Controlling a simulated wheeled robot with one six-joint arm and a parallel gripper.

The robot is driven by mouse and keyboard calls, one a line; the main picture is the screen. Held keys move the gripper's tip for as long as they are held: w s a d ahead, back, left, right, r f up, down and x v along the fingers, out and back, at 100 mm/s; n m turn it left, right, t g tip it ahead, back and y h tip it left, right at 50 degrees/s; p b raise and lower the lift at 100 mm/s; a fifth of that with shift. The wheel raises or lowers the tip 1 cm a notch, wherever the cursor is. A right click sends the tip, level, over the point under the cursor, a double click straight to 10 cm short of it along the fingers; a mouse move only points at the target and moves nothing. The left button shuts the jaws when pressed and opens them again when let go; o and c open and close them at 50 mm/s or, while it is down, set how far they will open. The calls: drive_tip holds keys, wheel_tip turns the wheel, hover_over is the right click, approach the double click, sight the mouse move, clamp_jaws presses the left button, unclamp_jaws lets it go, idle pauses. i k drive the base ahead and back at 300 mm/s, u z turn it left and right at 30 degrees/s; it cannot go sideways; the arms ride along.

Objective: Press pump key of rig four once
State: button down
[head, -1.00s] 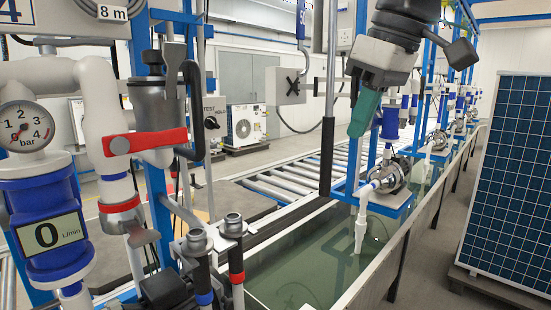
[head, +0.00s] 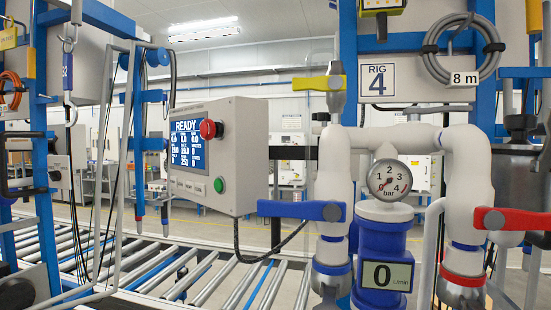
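The sign "RIG 4" (head: 377,82) hangs on a blue frame at upper right in the head view. Left of it stands a grey control box (head: 240,180), angled to face left. Its lit blue screen (head: 188,145) reads READY above rows of figures. A red knob (head: 208,129) sits at the screen's upper right. A green round button (head: 219,185) is on the panel below. I cannot read a label that marks the pump key. A flow meter (head: 388,275) shows 0, under a bar gauge (head: 389,180). My gripper is not in view.
White pipes with a blue-handled valve (head: 310,210), a yellow-handled valve (head: 325,84) and a red-handled valve (head: 515,219) stand at right. A roller conveyor (head: 190,270) runs below the control box. A black cable hangs under the box. Blue posts and hanging cables fill the left.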

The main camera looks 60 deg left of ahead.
sight(173, 180)
drive_tip(key=u, duration=2.35)
